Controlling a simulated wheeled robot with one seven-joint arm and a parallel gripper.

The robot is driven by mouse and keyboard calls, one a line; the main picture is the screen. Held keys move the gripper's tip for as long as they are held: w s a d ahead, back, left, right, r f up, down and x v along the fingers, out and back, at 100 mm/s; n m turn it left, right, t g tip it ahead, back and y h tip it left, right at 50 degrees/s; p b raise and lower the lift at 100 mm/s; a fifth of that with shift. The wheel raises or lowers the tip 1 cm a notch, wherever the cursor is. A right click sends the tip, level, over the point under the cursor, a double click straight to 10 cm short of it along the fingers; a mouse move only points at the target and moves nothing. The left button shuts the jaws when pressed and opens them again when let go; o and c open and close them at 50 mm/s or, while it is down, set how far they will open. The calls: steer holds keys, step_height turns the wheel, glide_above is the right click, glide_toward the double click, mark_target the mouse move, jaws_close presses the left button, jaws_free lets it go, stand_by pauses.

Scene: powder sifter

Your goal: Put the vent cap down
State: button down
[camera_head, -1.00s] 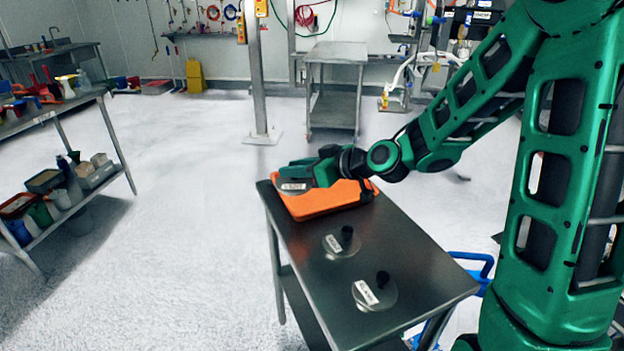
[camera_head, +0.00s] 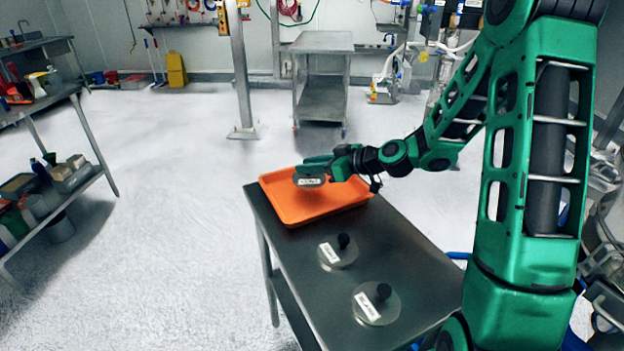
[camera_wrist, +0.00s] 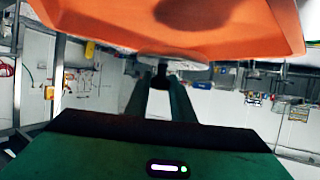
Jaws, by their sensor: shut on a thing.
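My green gripper (camera_head: 318,166) is shut on a round grey cap with a white label, the vent cap (camera_head: 310,181). In the head view it is held over the orange tray (camera_head: 285,212) on the metal table. In the wrist view the gripper fingers (camera_wrist: 161,92) grip the cap's dark knob, and the cap's disc (camera_wrist: 168,54) shows edge-on beside the tray (camera_wrist: 95,22). A dark shadow lies on the tray's surface there. The label's writing is too small to read. Whether the cap touches the tray is hard to tell, but it appears slightly above it.
Two similar round caps with dark knobs and white labels, one nearer the tray (camera_head: 338,252) and one near the front (camera_head: 377,303), lie on the metal table (camera_head: 407,262). A shelf with containers (camera_head: 62,185) stands at the left. A steel cart (camera_head: 322,95) stands behind.

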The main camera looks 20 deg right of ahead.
mark_target(313, 177)
steer(key=shift+w+d+f, duration=0.3)
steer(key=shift+d+f, duration=0.3)
steer(key=shift+d, duration=0.1)
steer(key=shift+f, duration=1.85)
steer(key=c, duration=1.5)
jaws_free()
steer(key=v, duration=1.2)
